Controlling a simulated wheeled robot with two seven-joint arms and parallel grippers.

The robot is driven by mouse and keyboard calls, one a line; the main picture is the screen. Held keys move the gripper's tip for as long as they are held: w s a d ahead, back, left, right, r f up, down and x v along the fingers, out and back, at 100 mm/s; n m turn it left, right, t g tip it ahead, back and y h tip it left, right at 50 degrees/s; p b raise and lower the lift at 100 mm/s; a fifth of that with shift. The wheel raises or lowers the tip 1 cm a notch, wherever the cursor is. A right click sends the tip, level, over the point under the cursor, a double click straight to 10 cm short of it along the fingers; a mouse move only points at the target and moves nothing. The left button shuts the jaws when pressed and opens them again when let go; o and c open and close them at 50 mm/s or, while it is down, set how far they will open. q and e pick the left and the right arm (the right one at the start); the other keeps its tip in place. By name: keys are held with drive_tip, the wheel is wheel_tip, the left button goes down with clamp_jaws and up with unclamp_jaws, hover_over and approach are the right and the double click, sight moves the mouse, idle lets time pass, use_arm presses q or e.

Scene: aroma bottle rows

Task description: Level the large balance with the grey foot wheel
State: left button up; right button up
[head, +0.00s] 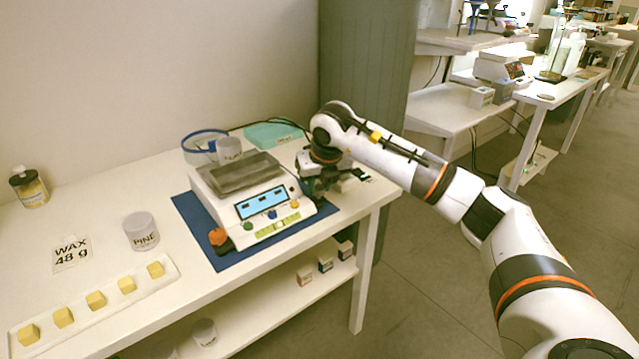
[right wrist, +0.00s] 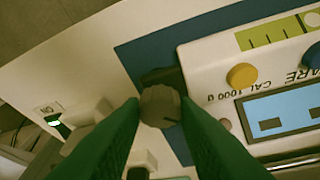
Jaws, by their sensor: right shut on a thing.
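The large balance (head: 255,190) stands on a blue mat (head: 195,222), with a grey pan, a lit blue display (head: 263,203) and an orange foot wheel (head: 218,237) at its front left corner. In the right wrist view, the grey foot wheel (right wrist: 160,105) sits at the balance's corner, with a dark mark on its face. My right gripper (right wrist: 160,112) is shut on this wheel, one finger on each side. In the head view my right gripper (head: 312,186) is at the balance's right side and hides the wheel. My left gripper is not in view.
A clear round dish with a blue rim (head: 205,141) and a teal box (head: 272,135) stand behind the balance. A PINE jar (head: 141,232), a WAX 48 g card (head: 71,254) and a tray of yellow cubes (head: 95,306) are at left. The table's front edge is close.

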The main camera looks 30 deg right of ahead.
drive_tip(key=shift+d+r+n, duration=0.1)
drive_tip(key=shift+n, duration=0.4)
drive_tip(key=shift+n+y+p, duration=0.3)
drive_tip(key=shift+n+y, duration=0.1)
drive_tip(key=shift+n, duration=0.6)
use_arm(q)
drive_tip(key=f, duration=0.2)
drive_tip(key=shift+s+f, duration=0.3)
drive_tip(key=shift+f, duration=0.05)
use_arm(e)
drive_tip(key=o, duration=1)
